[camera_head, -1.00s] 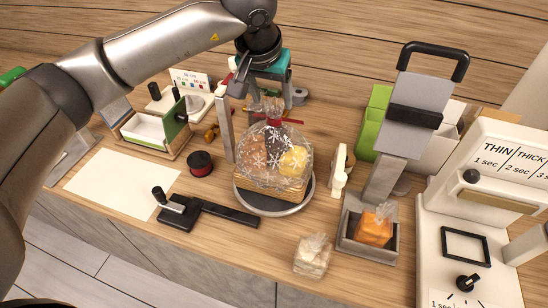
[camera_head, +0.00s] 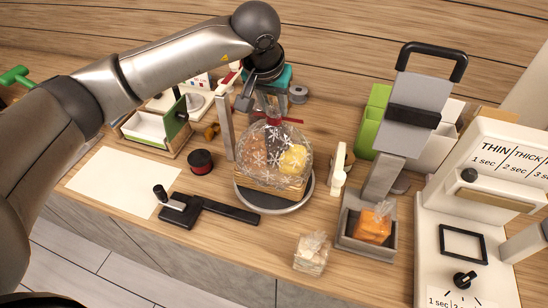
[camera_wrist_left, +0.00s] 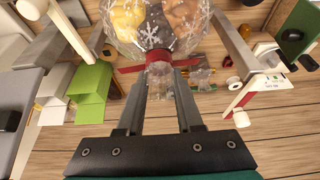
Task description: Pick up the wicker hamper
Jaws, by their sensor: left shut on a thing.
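The wicker hamper (camera_head: 268,187) is a low basket wrapped in clear cellophane with white snowflakes, with yellow and brown items inside. A red ribbon (camera_head: 287,121) ties the wrap's neck. The hamper sits upright on a round grey plate (camera_head: 262,209). My left gripper (camera_head: 270,110) reaches down from above, shut on the gathered wrap above the ribbon. In the left wrist view, the fingers (camera_wrist_left: 163,88) flank the clear wrap neck, with the red ribbon (camera_wrist_left: 150,67) just beyond the fingertips. My right gripper is not in view.
A grey post (camera_head: 226,125) stands close to the hamper's left. A black-handled tool (camera_head: 215,209) lies in front left, and a small clear bag (camera_head: 311,253) in front right. A grey tray with an orange bag (camera_head: 372,226) and a white sealing machine (camera_head: 500,180) stand to the right.

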